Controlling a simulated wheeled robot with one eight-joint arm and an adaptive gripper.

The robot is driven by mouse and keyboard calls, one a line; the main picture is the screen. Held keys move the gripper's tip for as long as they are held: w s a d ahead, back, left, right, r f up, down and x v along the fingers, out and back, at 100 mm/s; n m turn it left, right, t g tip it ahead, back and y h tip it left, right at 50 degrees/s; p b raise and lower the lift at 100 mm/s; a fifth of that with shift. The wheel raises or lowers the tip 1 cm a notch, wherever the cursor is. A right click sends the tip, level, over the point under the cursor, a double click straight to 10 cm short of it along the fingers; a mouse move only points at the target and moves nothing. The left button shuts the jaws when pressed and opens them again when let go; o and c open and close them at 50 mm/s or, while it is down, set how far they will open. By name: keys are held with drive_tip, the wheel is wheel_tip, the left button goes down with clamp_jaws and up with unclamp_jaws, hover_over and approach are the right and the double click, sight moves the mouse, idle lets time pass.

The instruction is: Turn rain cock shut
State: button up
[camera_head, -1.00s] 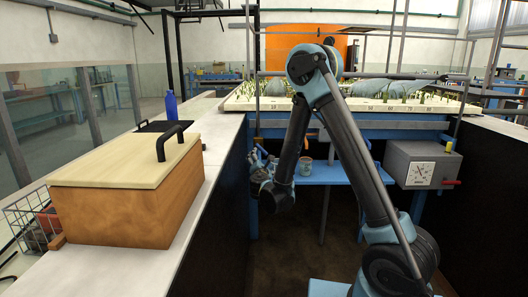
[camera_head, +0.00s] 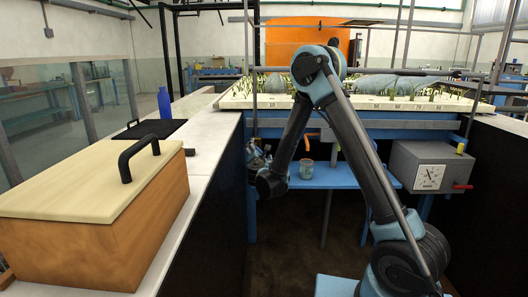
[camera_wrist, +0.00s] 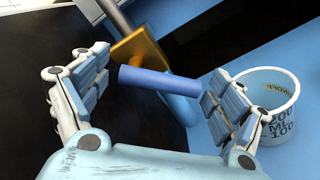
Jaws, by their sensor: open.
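In the wrist view a brass-coloured cock body (camera_wrist: 140,47) sits on a grey pipe, with a blue bar handle (camera_wrist: 157,83) reaching out to the right. My gripper (camera_wrist: 150,88) is open. The handle lies across the gap between its two fingers, its right end close to the right finger; I cannot tell whether they touch. In the head view my gripper (camera_head: 257,153) is low beside the dark side of the left bench, in front of the blue table frame.
A marked cup (camera_wrist: 266,104) stands just right of the right finger, on a blue shelf (camera_head: 330,180). A grey box with a dial (camera_head: 430,177) and red lever hangs at right. A wooden lidded box (camera_head: 95,220) and blue bottle (camera_head: 166,103) stand on the left bench.

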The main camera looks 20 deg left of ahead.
drive_tip(key=shift+w, duration=0.45)
